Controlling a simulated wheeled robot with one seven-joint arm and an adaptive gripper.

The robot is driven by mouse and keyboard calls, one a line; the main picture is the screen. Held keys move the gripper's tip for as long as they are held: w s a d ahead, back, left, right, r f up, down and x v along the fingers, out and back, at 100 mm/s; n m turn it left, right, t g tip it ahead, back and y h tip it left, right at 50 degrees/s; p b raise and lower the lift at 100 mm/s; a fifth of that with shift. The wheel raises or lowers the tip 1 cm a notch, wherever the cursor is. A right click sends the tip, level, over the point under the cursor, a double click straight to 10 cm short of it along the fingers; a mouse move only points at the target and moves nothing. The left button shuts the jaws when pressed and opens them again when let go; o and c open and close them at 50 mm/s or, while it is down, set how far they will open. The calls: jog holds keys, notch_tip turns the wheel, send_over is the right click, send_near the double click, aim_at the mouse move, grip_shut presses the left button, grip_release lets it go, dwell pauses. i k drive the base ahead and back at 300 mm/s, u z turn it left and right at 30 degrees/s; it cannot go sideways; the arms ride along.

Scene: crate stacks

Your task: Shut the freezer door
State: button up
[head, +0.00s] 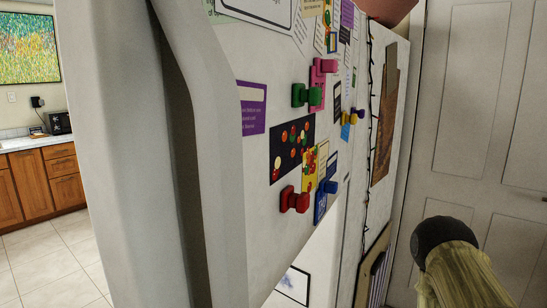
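The white freezer door (225,130) fills the middle and left of the head view, very close to me. Its long vertical handle (200,150) runs down its near side. Its outer face carries papers and several coloured magnets, such as a red one (294,200) and a green one (305,95). The door's lower edge slants up and away, and a white surface with a small picture (293,284) shows below it. The door seems to stand out from the body, but its inside is hidden. My gripper is not in view.
A white panelled door (490,110) stands at the right. A yellowish object with a dark round top (444,236) is close at lower right; I cannot tell what it is. Wooden cabinets (45,185) and open tiled floor (50,265) lie at the left.

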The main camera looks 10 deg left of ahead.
aim_at(189, 135)
jog(key=z, duration=0.05)
jog(key=k, duration=1)
jog(key=z, duration=0.3)
